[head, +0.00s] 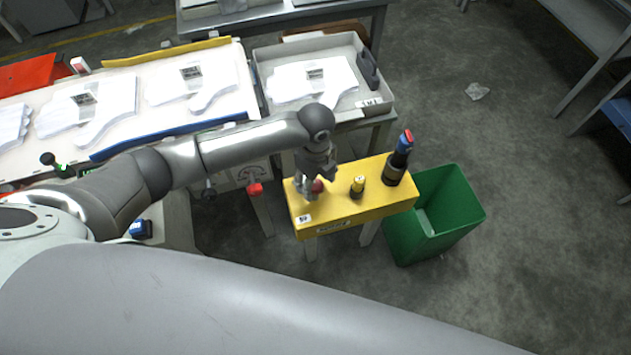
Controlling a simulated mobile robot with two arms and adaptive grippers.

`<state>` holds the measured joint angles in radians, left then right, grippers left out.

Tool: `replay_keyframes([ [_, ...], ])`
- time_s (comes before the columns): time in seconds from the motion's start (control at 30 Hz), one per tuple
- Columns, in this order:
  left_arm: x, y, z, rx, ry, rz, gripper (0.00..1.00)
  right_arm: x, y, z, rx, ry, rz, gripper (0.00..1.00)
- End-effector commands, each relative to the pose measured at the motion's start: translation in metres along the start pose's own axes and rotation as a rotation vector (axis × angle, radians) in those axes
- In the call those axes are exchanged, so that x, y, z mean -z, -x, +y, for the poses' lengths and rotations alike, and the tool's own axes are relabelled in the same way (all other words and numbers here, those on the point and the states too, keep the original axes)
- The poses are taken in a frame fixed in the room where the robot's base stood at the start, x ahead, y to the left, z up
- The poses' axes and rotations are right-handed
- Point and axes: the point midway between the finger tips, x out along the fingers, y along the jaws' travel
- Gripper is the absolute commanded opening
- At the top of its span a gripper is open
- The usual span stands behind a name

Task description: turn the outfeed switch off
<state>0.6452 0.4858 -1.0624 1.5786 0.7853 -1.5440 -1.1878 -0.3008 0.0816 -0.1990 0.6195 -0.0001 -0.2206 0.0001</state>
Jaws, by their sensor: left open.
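A yellow control box (340,221) stands on legs right of the conveyor, with a label on its front too small to read surely. On its top are a round red knob (318,186), a small black-and-yellow knob (357,186) and a dark post with a blue and red top (398,160). I cannot tell which of these is the outfeed switch. My left gripper (311,187) points down over the box's left end, open, with its fingers around or beside the red knob. The fingers partly hide the knob; contact cannot be told. My right gripper is not in view.
A green bin (450,222) stands just right of the box. A white conveyor (140,70) with flat glove shapes lies at the upper left, ending at a grey tray (262,62). A red knob on a post (255,189) is left of the box. Floor at right is mostly clear.

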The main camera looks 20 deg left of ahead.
Motion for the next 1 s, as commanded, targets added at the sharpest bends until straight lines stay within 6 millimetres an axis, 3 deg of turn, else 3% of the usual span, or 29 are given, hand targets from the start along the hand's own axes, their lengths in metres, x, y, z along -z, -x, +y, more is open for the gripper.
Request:
replay_keyframes([
  [0.17, -0.0003, -0.0132, 0.0000, 0.000, 0.000, 0.000, 0.58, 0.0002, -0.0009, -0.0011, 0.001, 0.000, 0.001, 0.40],
  [0.47, -0.0001, -0.0148, 0.0000, 0.001, 0.000, 0.000, 0.57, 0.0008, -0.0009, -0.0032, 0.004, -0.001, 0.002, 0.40],
  [0.8, -0.0001, -0.0145, 0.0000, 0.001, 0.000, 0.000, 0.13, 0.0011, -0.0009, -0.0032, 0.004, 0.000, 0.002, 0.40],
  [1.0, 0.0000, -0.0136, 0.0002, 0.000, 0.010, 0.000, 0.12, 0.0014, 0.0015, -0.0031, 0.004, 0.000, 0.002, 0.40],
])
